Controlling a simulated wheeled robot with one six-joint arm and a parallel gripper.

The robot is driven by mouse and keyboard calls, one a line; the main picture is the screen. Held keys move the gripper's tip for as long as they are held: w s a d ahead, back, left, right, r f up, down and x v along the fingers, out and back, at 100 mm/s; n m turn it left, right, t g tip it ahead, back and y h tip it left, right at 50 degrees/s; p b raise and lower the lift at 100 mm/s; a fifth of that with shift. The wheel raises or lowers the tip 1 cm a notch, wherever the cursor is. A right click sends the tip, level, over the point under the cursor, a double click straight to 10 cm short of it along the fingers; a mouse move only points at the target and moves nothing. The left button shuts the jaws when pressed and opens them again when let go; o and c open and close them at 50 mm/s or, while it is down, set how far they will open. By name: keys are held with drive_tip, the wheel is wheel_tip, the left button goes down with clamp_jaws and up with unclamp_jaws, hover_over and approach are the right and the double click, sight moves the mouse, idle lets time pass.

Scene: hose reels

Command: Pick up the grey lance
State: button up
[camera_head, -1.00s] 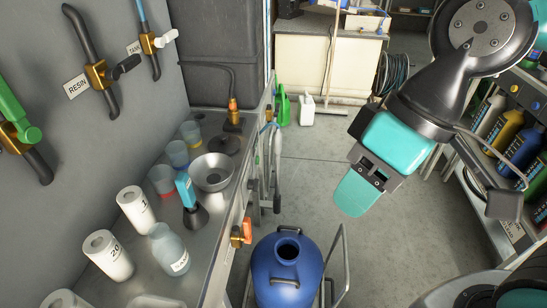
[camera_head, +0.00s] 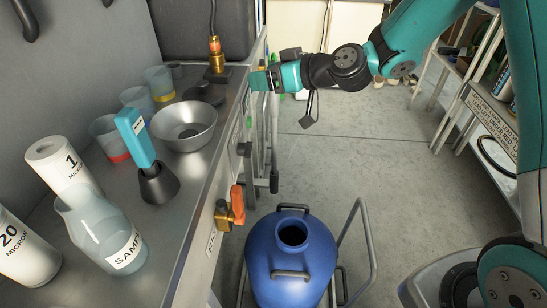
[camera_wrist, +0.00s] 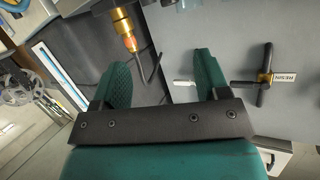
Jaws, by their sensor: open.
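What looks like the grey lance (camera_head: 273,140) hangs upright at the side of the steel bench, a slim grey form with a dark lower end. Its top is partly hidden behind my gripper. My gripper (camera_head: 262,80) is at the bench's far right edge, above the lance, pointing left. In the wrist view my gripper (camera_wrist: 160,80) has its two teal fingers spread wide with nothing between them. I cannot clearly make out the lance in that view.
A brass and orange fitting (camera_head: 216,58) stands on the bench near my gripper; it also shows in the wrist view (camera_wrist: 125,30). A steel bowl (camera_head: 184,125) and blue-handled tool (camera_head: 135,138) are nearer. A blue drum (camera_head: 291,260) stands beside the bench.

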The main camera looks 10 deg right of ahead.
drive_tip(key=w+d+f+m+t+h+b, duration=0.1)
drive_tip(key=w+d+f+t+b, duration=0.15)
drive_tip(key=f, duration=0.35)
drive_tip(key=w+d+f+m+t+b, duration=0.1)
drive_tip(key=w+d+f+t+b, duration=0.1)
drive_tip(key=w+d+f, duration=0.3)
drive_tip(key=m+t+h+b, duration=0.3)
drive_tip(key=h+b, duration=0.1)
approach(277, 98)
drive_tip(key=x, duration=0.2)
drive_tip(key=p+x, duration=0.1)
drive_tip(key=x, duration=0.3)
drive_tip(key=shift+w+a+r, duration=0.15)
drive_tip(key=shift+r, duration=0.25)
drive_tip(key=x, duration=0.2)
drive_tip(key=b+x, duration=0.1)
drive_tip(key=x, duration=0.1)
drive_tip(key=shift+w+f, duration=0.15)
drive_tip(key=shift+f, duration=0.25)
drive_tip(key=shift+w+r, duration=0.1)
drive_tip(key=shift+w, duration=0.4)
drive_tip(key=shift+c, duration=0.4)
drive_tip(key=shift+r, duration=0.1)
clamp_jaws()
